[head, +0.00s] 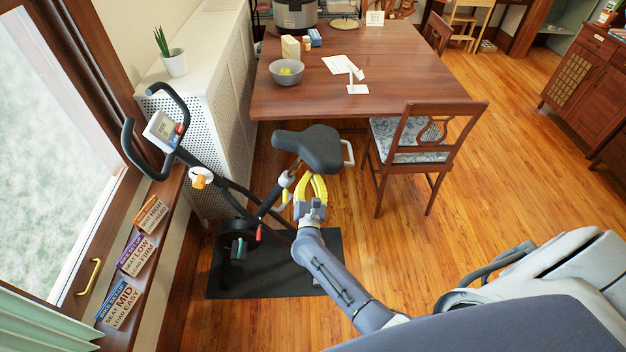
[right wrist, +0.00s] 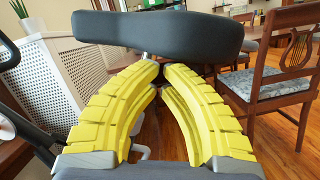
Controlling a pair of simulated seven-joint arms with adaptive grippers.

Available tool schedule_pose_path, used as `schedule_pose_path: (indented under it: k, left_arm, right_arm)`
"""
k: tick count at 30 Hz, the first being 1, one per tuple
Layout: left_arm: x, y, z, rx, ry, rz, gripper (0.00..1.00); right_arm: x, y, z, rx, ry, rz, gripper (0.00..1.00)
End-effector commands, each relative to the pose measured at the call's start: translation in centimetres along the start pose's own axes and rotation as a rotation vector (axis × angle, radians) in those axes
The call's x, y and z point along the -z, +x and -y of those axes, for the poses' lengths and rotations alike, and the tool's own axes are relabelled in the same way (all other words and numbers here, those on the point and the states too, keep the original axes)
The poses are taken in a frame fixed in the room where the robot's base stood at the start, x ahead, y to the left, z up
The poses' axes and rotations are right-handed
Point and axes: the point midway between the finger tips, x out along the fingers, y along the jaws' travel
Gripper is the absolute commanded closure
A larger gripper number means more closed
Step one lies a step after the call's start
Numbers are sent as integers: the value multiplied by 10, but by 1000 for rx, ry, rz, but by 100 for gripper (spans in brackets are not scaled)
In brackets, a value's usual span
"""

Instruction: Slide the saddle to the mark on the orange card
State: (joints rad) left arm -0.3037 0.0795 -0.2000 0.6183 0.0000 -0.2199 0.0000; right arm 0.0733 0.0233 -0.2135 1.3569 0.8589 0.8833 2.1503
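The exercise bike's dark saddle (head: 312,148) stands on its post above the black mat, beside the table's front left corner. Its underside and edge (right wrist: 160,30) fill the top of the right wrist view. My right gripper (head: 312,180) has yellow fingers and is just below the saddle. In the right wrist view its fingertips (right wrist: 162,68) are a narrow gap apart, with nothing visibly held between them. The seat post shows partly behind the left finger. The orange-topped card (head: 150,215), reading SEAT HIGH, is on the window ledge. The mark on the post is not discernible. My left gripper is not in view.
The wooden table (head: 390,75) holds a bowl (head: 287,71) and papers. A lyre-back chair (head: 415,145) stands right of the saddle. The bike's handlebar (head: 130,145) and a white perforated radiator cover (head: 215,90) are at left. Open floor lies right of the mat (head: 310,250).

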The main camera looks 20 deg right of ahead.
Motion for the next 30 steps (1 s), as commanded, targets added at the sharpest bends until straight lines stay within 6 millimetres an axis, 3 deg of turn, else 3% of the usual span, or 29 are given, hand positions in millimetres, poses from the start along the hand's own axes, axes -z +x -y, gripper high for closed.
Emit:
schedule_pose_path:
  k: [7,18,25,26,30]
  left_arm:
    - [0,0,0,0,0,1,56]
    - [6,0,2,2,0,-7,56]
    - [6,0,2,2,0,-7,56]
    - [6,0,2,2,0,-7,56]
    - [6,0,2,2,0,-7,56]
  right_arm:
    - [0,-12,0,-1,0,-1,100]
    - [1,-69,-2,-5,1,-3,100]
    - [1,-93,-2,-4,1,-3,100]
    - [1,-94,-2,-4,0,-2,90]
    - [-3,-94,3,-21,-74,21,77]
